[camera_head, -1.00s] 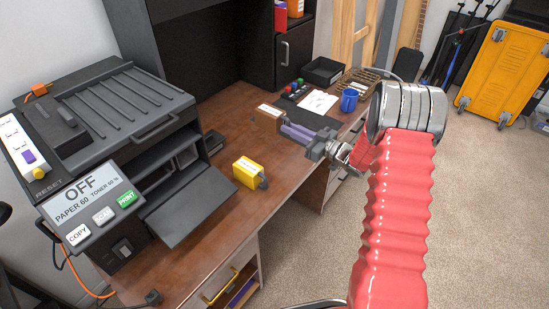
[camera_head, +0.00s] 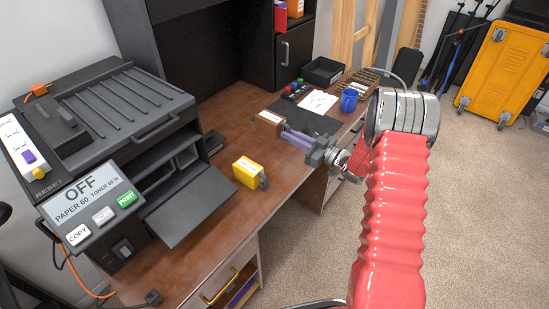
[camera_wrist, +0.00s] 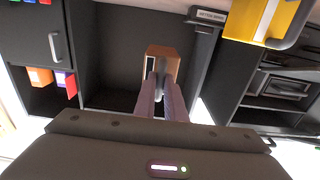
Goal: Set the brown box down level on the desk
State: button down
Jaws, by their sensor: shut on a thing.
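My gripper (camera_head: 284,130) reaches from the right over the desk (camera_head: 213,221), its purple fingers shut on the brown box (camera_head: 267,123). The box is small, with a lighter top, and sits at the fingertips near the middle of the desk. It looks close to level, low by the desk surface; I cannot tell whether it touches. In the wrist view the brown box (camera_wrist: 171,53) is between the tips of my gripper (camera_wrist: 161,82), which hide part of it.
A yellow block-like thing (camera_head: 247,172) stands in front of the box, with the black printer (camera_head: 125,110) to the left. Bare desk surrounds the box's left side.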

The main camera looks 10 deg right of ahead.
aim_at(303, 172)
jog(key=shift+f, duration=5.75)
jog(key=c, duration=1.7)
grip_release()
jog(key=shift+c, duration=0.2)
jog(key=shift+s+d, duration=0.1)
jog(key=shift+v, duration=2.9)
jog(key=v, duration=1.3)
jog(key=shift+s+d, duration=0.25)
jog(key=shift+s, duration=0.05)
